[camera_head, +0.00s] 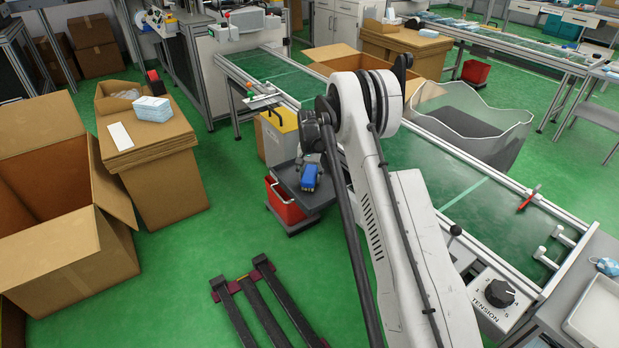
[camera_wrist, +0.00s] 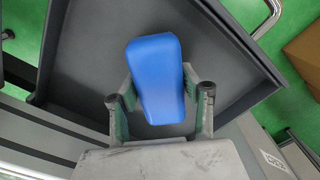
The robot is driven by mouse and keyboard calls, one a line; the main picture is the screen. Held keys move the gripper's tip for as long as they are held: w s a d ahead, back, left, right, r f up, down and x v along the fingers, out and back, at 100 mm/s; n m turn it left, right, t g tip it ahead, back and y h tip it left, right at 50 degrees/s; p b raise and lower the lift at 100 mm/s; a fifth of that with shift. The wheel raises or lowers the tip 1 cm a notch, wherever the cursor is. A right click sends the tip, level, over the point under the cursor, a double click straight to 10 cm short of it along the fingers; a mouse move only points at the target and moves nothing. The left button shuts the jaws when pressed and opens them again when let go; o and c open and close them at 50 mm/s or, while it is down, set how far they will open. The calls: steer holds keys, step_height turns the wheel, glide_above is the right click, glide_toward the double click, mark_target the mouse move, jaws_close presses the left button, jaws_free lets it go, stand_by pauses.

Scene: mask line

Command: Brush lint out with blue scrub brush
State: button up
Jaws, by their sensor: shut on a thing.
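The blue scrub brush (camera_wrist: 157,80) is held between the two fingers of my gripper (camera_wrist: 160,100), seen in the wrist view. Its smooth blue back faces the wrist camera, and its bristles are hidden. It lies over a dark grey tray (camera_wrist: 90,60) with raised rims. Whether the brush touches the tray floor cannot be told. In the head view the brush (camera_head: 310,177) shows as a small blue shape over the grey tray (camera_head: 292,181), with my gripper (camera_head: 316,165) partly hidden by my arm. No lint can be made out.
A red bin (camera_head: 284,204) stands below the tray. A green conveyor belt (camera_head: 425,170) runs along the right, with a tension knob (camera_head: 499,293) and a red-handled tool (camera_head: 528,198). Cardboard boxes (camera_head: 60,200) stand at left. Green floor is clear between the boxes and the tray.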

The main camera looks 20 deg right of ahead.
steer(key=shift+w+r+p, duration=0.15)
steer(key=shift+r+p, duration=0.95)
steer(key=shift+r, duration=2.7)
steer(key=shift+a, duration=0.1)
